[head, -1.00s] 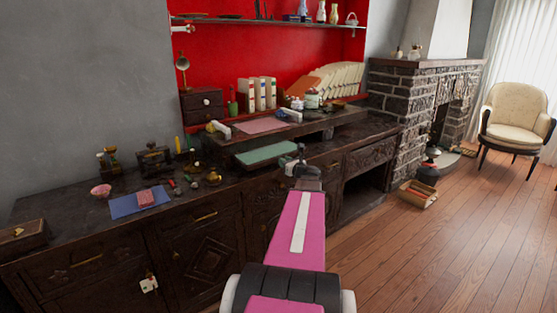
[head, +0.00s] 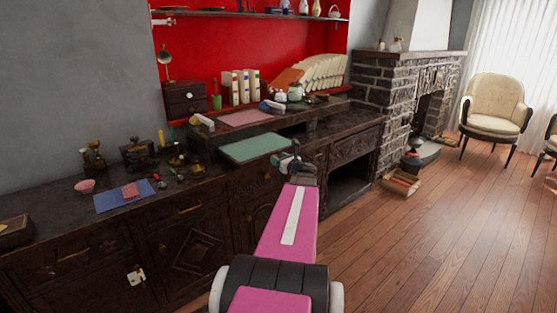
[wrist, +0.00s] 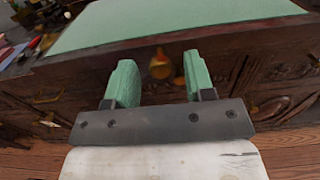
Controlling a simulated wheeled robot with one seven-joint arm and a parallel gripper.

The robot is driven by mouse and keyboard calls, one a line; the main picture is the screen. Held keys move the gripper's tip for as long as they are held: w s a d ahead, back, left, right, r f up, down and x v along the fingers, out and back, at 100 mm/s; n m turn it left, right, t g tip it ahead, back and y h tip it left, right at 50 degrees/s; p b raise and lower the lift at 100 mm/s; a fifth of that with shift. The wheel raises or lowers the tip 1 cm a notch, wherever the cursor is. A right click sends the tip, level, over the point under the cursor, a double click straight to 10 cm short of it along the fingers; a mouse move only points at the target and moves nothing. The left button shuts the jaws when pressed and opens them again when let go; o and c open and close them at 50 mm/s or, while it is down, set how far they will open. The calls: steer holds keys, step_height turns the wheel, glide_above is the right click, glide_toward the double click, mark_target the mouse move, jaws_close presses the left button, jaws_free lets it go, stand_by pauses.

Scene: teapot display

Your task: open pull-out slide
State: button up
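The pull-out slide, with a green top, shows at the cabinet front in the head view (head: 255,148). It also fills the upper part of the wrist view (wrist: 180,22), above a dark wooden front. A small brass knob (wrist: 160,68) shows between my gripper's two green fingers in the wrist view. My gripper (wrist: 160,82) has its fingers apart, one on each side of the knob, with gaps visible. In the head view my gripper (head: 288,163) is small and dark, close to the slide's front right corner. The head view does not show the knob clearly.
The dark wooden cabinet (head: 110,250) runs along the wall. A pink pad (head: 245,117) lies on the raised shelf behind the slide. A blue mat (head: 122,197) lies at left. A box (head: 401,183) stands on the floor by the brick fireplace. Open floor lies at right.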

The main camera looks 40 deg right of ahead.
steer(key=s, duration=1)
steer(key=shift+s+d, duration=0.35)
steer(key=shift+d, duration=0.05)
steer(key=w+a+f+n+g+y, duration=0.2)
steer(key=a+f+n+g, duration=0.15)
steer(key=a+n, duration=0.4)
steer(key=w+a+f+n+g+y, duration=0.2)
steer(key=w+a+f+n+g, duration=0.15)
steer(key=a, duration=0.75)
steer(key=w+a+f+n+g+y, duration=0.25)
steer(key=a+f+n, duration=0.3)
steer(key=a, duration=0.35)
steer(key=s+a+f+n+g+h, duration=0.3)
steer(key=a+n+g+h, duration=0.1)
steer(key=a+n, duration=0.5)
steer(key=s+a+f+n+g+h, duration=0.3)
steer(key=s+a+f+n+g, duration=0.1)
steer(key=a+n, duration=0.5)
steer(key=shift+a+n+h, duration=0.35)
steer(key=shift+a, duration=0.1)
